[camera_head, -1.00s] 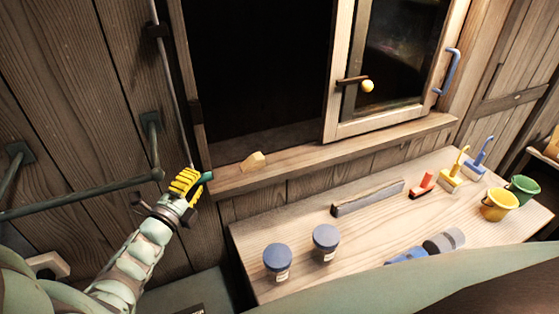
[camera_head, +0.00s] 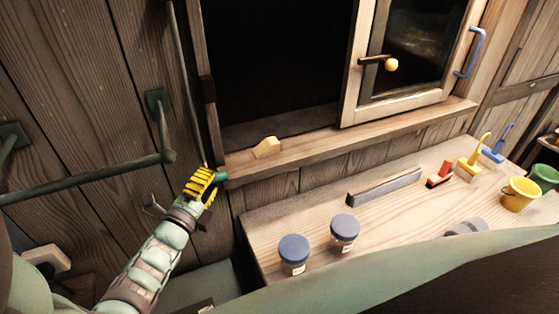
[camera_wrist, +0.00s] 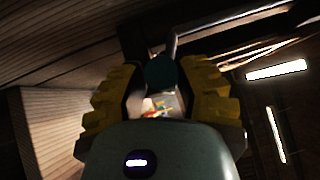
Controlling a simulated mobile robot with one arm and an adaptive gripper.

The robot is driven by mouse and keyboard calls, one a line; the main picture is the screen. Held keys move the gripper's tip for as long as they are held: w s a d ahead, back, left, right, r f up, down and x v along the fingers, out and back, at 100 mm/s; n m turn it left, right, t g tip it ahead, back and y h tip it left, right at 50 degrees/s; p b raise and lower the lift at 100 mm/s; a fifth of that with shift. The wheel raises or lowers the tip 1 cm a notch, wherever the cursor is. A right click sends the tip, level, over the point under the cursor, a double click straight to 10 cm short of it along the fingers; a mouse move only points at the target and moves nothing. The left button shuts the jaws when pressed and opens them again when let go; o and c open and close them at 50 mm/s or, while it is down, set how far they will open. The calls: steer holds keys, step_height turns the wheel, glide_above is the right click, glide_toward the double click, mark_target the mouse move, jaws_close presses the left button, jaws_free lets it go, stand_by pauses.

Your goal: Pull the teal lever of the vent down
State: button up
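The teal lever (camera_head: 221,172) shows as a short teal end sticking out past my yellow fingers, at the lower end of a thin metal rod left of the window. My gripper (camera_head: 201,185) is at the lever, beside the left end of the window sill. The rest of the lever is hidden by the fingers. The vent itself is not clearly in view.
A green pipe (camera_head: 90,181) runs along the wall left of my gripper. A wooden wedge (camera_head: 267,147) lies on the sill (camera_head: 340,143). The table (camera_head: 320,200) at right holds two blue-lidded jars (camera_head: 294,250), a grey bar, brushes and buckets. The window stands open.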

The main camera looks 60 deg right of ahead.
steer(key=o, duration=0.4)
steer(key=v, duration=1.2)
stand_by(0.3)
